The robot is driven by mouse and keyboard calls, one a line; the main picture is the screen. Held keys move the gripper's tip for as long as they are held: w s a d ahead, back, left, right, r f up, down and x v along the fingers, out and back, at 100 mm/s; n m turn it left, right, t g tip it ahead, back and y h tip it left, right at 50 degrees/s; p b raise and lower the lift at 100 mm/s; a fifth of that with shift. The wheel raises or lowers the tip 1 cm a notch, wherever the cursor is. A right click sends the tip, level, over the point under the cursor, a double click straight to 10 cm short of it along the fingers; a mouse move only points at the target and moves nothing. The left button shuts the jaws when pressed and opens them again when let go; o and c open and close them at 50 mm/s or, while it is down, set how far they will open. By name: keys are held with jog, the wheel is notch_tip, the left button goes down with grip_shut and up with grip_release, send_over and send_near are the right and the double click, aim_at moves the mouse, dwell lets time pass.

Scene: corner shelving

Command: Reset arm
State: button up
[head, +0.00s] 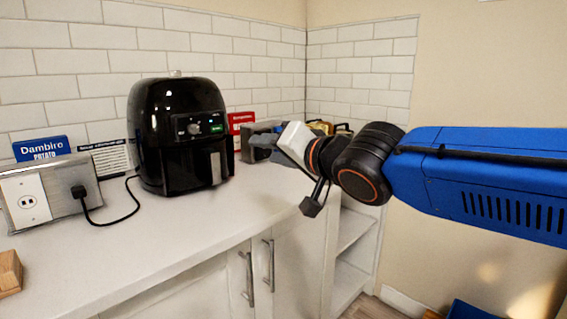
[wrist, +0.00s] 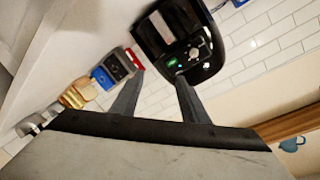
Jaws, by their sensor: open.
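My blue arm (head: 480,180) reaches in from the right edge of the head view. It stretches left across the front of the counter's right end. My gripper (head: 262,148) is at its end, with dark fingers pointing left. In the wrist view, the two fingers of my gripper (wrist: 160,76) stand apart with nothing held between them. The black air fryer (head: 178,135) shows beyond the fingertips in the wrist view (wrist: 180,40). In the head view, my gripper hides part of the items at the back of the counter.
The white counter (head: 150,235) is clear in front. A blue box (head: 41,148), a metal outlet plate (head: 50,190) and a wooden block (head: 9,272) are at left. A red box (head: 240,120) and a toaster-like item (head: 257,146) stand right of the fryer. Open shelves (head: 350,245) are below my arm.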

jog(key=s+d+f+g+h, duration=0.1)
jog(key=d+f+h, duration=0.2)
jog(key=d+f, duration=0.45)
jog(key=s+d+f+h, duration=0.1)
jog(key=d+f+h, duration=0.25)
jog(key=d, duration=0.65)
jog(key=s+d+f+g+h, duration=0.1)
jog(key=d+f+h, duration=0.1)
jog(key=d+f, duration=0.5)
jog(key=s+d+f+g+h, duration=0.1)
jog(key=s+d+f+g, duration=0.1)
jog(key=s+d+f, duration=0.4)
jog(key=s+d+f+g+h, duration=0.1)
jog(key=s+d+f+g, duration=0.2)
jog(key=s+d+f, duration=0.2)
jog(key=s+f, duration=0.3)
jog(key=s, duration=0.3)
jog(key=shift+s+d+n+g, duration=0.2)
jog(key=shift+d+n+g, duration=0.1)
jog(key=shift+d, duration=0.1)
